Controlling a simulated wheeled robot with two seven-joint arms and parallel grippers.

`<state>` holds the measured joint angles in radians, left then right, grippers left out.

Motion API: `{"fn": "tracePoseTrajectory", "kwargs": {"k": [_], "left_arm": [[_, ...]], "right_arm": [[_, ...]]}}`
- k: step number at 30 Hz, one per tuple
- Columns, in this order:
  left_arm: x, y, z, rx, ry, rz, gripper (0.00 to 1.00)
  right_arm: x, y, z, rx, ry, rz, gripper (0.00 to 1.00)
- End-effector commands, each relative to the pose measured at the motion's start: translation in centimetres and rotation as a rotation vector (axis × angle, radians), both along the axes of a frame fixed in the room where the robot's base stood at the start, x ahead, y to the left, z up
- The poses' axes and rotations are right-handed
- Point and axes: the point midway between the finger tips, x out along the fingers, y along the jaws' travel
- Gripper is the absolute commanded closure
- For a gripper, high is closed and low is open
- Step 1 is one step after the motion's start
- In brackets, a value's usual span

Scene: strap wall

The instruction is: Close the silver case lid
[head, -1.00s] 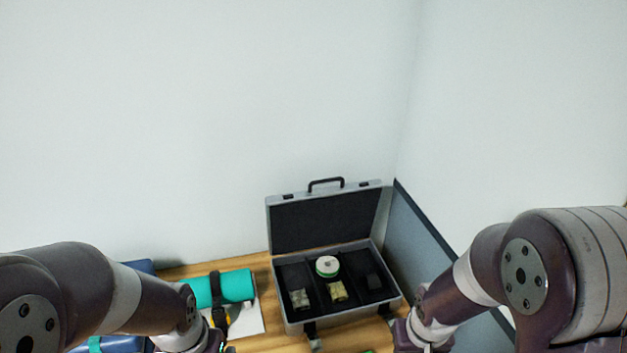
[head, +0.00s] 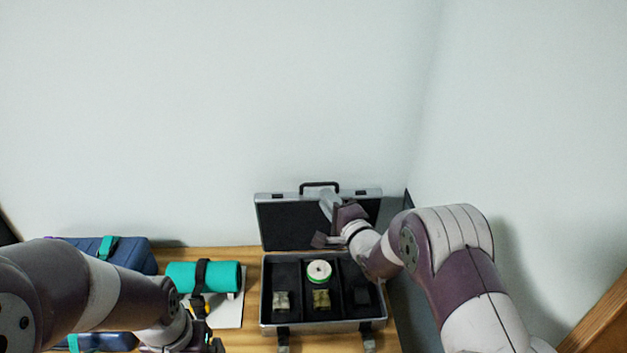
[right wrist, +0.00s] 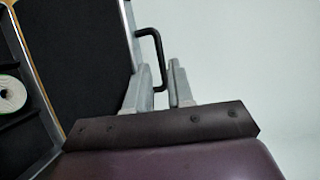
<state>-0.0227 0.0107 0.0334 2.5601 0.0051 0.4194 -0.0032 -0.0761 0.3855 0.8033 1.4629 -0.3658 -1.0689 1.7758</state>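The silver case (head: 268,328) stands open on the wooden table, its lid (head: 285,222) upright at the back with a black lining. The lid's black handle (head: 319,185) sits on its top edge and also shows in the right wrist view (right wrist: 156,55). My right gripper (head: 328,200) is in front of the lid's upper part, just below the handle. In the right wrist view its fingers (right wrist: 164,90) are apart with a narrow gap, close to the lid edge and handle; contact is unclear. My left gripper (head: 207,338) is low at the left, its fingers not clear.
Inside the case are a white-green roll (head: 319,271) and small blocks (head: 321,299). Left of it lie a teal roll (head: 222,277) with a black strap on a white sheet (head: 228,312), and a blue bag (head: 130,254). Walls stand behind and at the right.

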Motion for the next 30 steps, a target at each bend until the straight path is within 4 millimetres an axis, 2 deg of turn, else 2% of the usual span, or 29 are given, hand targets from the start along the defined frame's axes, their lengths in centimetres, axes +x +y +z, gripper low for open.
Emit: {"fn": "tracePoseTrajectory", "kwargs": {"k": [1, 6, 12, 23, 26, 30], "left_arm": [[0.0, 0.0, 1.0, 0.0, 0.0, 0.0, 0.06], [0.0, 0.0, 2.1, 0.0, 0.0, 0.0, 0.06], [0.0, 0.0, 2.7, 0.0, 0.0, 0.0, 0.06], [0.0, 0.0, 2.8, 0.0, 0.0, 0.0, 0.06], [0.0, 0.0, 2.8, 0.0, 0.0, 0.0, 0.06], [0.0, 0.0, 2.8, 0.0, 0.0, 0.0, 0.06]], "right_arm": [[1.2, 0.5, 0.4, -0.001, 0.002, 0.001, 0.78], [4.6, 1.9, 0.1, -0.002, 0.001, 0.0, 0.78], [6.8, 2.8, -0.1, -0.002, 0.001, -0.001, 0.78], [7.4, 3.0, -0.3, -0.002, 0.001, -0.002, 0.78], [7.4, 3.0, -0.3, -0.003, 0.001, -0.001, 1.0], [7.3, 3.0, -0.4, -0.003, 0.001, -0.001, 1.0]]}}
